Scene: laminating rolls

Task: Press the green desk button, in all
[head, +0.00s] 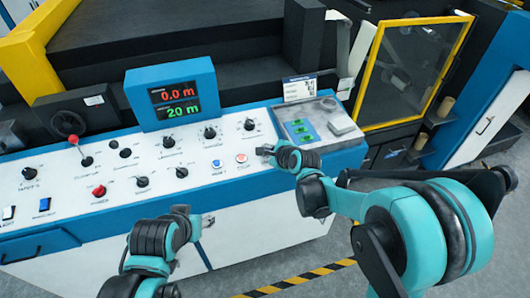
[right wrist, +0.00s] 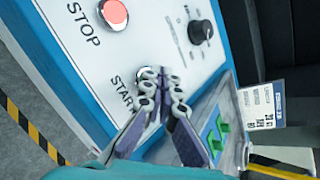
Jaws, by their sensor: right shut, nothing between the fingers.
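My right gripper (head: 264,150) is shut and empty, over the right part of the white control desk. In the right wrist view its fingertips (right wrist: 163,76) are together, in front of a round button (right wrist: 146,71) beside the word START. The fingers hide most of that button, so I cannot see its colour or whether they touch it. A red STOP button (right wrist: 114,14) is beside it, also in the head view (head: 241,158). Several green pieces (head: 301,130) lie in a grey recess at the desk's right end. My left gripper (head: 183,209) is in front of the desk.
A blue button (head: 216,163) is left of STOP. Black knobs (head: 168,141), a red knob (head: 99,190) and a red-topped lever (head: 73,140) are on the desk (head: 60,170). A display (head: 174,98) reads 0.0 m and 20 m. A yellow-framed door (head: 410,75) stands right.

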